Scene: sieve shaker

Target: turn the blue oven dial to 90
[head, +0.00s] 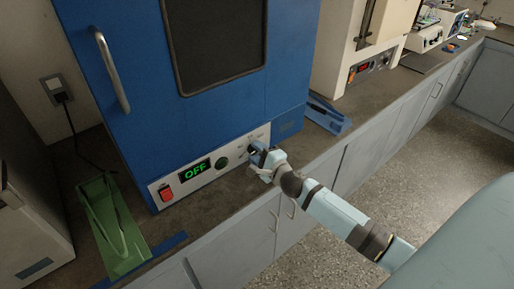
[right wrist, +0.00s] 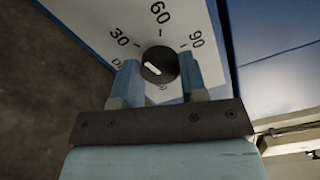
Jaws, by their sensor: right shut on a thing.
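The blue oven (head: 135,95) stands on the counter, and its front panel display (head: 195,171) reads OFF in green. In the right wrist view the black dial (right wrist: 160,65) sits on a white panel marked 30, 60 and 90. Another mark at the lower left is partly hidden by a finger. The dial's white pointer line lies on its left side, on the 30 side and away from the 90. My right gripper (right wrist: 161,80) has a finger on each side of the dial and is shut on it. It also shows at the oven panel in the head view (head: 257,157). My left gripper is out of view.
A beige machine (head: 365,45) stands further right.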

